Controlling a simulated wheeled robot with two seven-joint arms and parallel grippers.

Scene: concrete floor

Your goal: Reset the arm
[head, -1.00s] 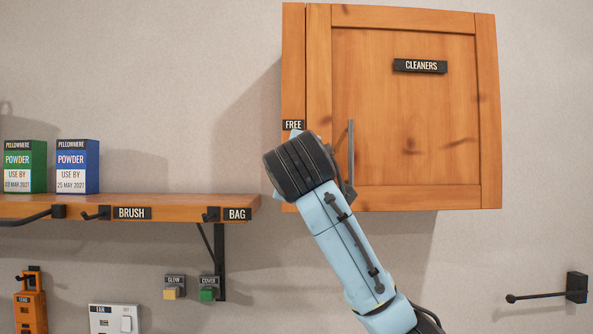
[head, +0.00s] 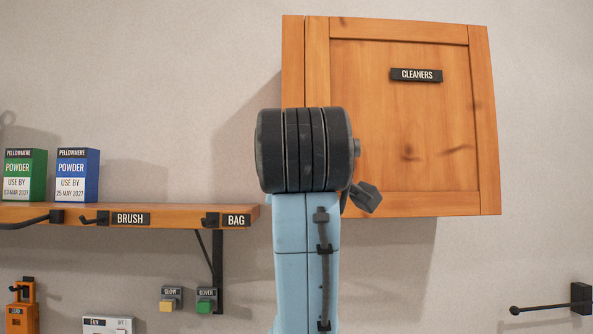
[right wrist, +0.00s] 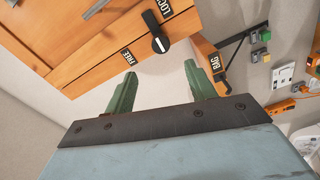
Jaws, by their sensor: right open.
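My right arm (head: 305,255) rises in front of the wooden cabinet (head: 430,130) in the head view, its black wrist joint covering the cabinet's lower left. My right gripper (right wrist: 160,69) shows in the right wrist view with two green fingers apart and nothing between them. Just beyond the fingertips is a black knob (right wrist: 157,32) with a white mark, on the cabinet's wooden face between the FREE and LOCK labels. The fingers do not appear to touch it. The cabinet door is shut; its handle is hidden in the head view. My left gripper is not in view.
A wooden shelf (head: 165,213) with hooks is at left, holding a green powder box (head: 24,175) and a blue one (head: 77,175). Yellow and green buttons (head: 188,300) are below it. A black wall hook (head: 550,307) is at lower right. The wall right of the cabinet is clear.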

